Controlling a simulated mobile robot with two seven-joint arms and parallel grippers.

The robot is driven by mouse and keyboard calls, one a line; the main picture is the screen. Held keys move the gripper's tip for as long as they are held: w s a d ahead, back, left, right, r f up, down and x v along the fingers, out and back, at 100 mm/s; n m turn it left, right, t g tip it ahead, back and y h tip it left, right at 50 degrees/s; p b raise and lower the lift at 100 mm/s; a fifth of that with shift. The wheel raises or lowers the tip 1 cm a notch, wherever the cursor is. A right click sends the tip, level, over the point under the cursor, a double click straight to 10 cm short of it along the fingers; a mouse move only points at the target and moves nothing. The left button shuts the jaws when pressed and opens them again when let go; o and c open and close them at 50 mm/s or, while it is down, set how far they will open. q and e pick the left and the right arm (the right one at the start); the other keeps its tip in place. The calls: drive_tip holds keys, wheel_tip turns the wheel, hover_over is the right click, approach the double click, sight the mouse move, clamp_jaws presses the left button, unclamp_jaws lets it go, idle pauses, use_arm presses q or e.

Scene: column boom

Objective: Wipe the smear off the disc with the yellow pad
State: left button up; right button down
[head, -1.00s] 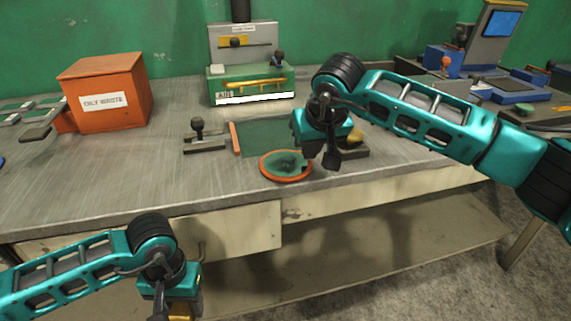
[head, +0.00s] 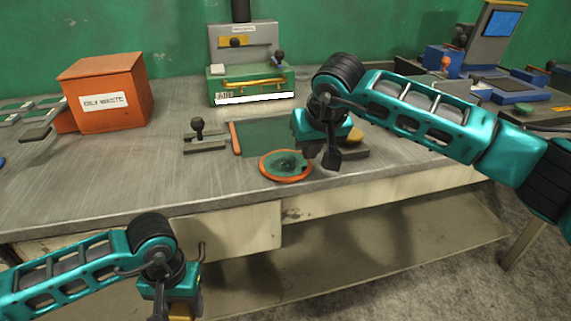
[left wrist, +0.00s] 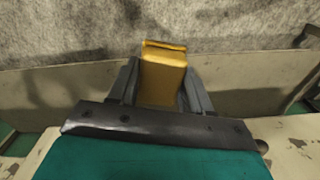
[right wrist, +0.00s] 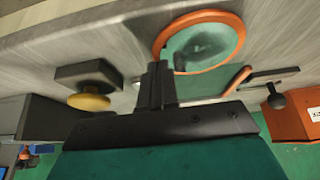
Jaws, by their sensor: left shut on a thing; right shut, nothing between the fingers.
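The disc (head: 297,176) is green with an orange rim and lies near the bench's front edge. A dark smear (head: 286,164) is on its middle; disc (right wrist: 226,47) and smear (right wrist: 203,50) also show in the right wrist view. The yellow pad (left wrist: 163,78) is between the fingers of my left gripper (left wrist: 161,88), which is shut on it. In the head view the left gripper (head: 170,311) is low, in front of the bench, with the pad partly cut off by the picture's edge. My right gripper (right wrist: 159,72) is shut and empty, close to the disc, beside its right side.
An orange oily waste box (head: 104,92) stands at the back left of the bench. A black-knobbed clamp (head: 204,142) is left of the green mat (head: 262,137), and a yellow-knobbed block (right wrist: 89,101) is to its right. A green machine (head: 252,84) stands behind.

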use_arm(q)
drive_tip(key=shift+f+b, duration=0.3)
use_arm(e)
drive_tip(key=shift+f, duration=0.45)
use_arm(q)
drive_tip(key=shift+r, duration=0.15)
use_arm(e)
drive_tip(key=shift+r, duration=0.15)
